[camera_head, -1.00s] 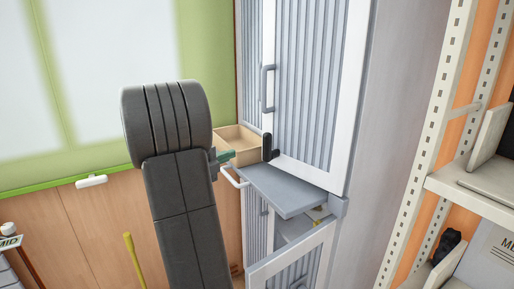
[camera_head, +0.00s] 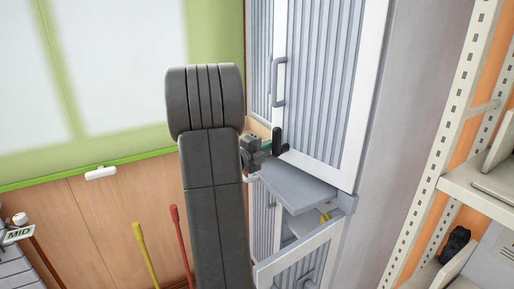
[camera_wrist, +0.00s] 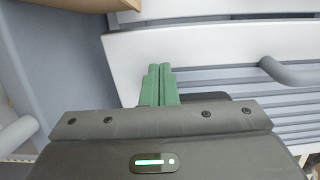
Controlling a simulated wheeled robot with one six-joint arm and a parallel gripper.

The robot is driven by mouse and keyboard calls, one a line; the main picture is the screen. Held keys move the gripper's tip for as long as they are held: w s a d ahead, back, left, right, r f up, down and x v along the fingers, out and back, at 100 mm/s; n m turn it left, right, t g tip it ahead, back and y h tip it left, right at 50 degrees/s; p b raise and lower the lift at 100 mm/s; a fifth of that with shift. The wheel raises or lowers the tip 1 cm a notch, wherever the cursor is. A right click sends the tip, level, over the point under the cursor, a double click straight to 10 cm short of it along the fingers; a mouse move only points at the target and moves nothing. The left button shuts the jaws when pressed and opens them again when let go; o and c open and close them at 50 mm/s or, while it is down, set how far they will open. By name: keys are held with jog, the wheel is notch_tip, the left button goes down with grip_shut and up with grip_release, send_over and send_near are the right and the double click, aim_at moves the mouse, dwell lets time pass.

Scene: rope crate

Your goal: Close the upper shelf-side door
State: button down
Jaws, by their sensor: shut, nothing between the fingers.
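The upper shelf-side door (camera_head: 322,85) is the white-framed, ribbed grey door nearer the right-hand shelving. It appears ajar, with its handled edge in front of the other upper door (camera_head: 259,60); how far is hard to tell. Its bar handle (camera_head: 279,82) is on its left edge, and also shows in the wrist view (camera_wrist: 292,73). In the wrist view the fingers (camera_wrist: 159,86) overlap the white door frame (camera_wrist: 190,50); contact cannot be told.
A grey drawer or shelf (camera_head: 297,188) juts out below the door. A lower door (camera_head: 300,255) stands open. A wooden drawer (camera_head: 258,128) is mostly hidden behind my gripper. Open shelving (camera_head: 470,185) stands at the right. Yellow (camera_head: 144,255) and red (camera_head: 181,240) poles stand left of my arm.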

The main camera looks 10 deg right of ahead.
aim_at(286, 139)
jog(key=shift+x, duration=1)
jog(key=w+d, duration=0.1)
jog(key=w+d+m+g, duration=0.1)
jog(key=d, duration=0.1)
jog(key=w+d+g+h, duration=0.1)
jog(key=d, duration=0.1)
jog(key=shift+w+d+f+m, duration=0.1)
jog(key=shift+w+f+m, duration=0.05)
jog(key=shift+w+m, duration=0.15)
jog(key=shift+d, duration=0.1)
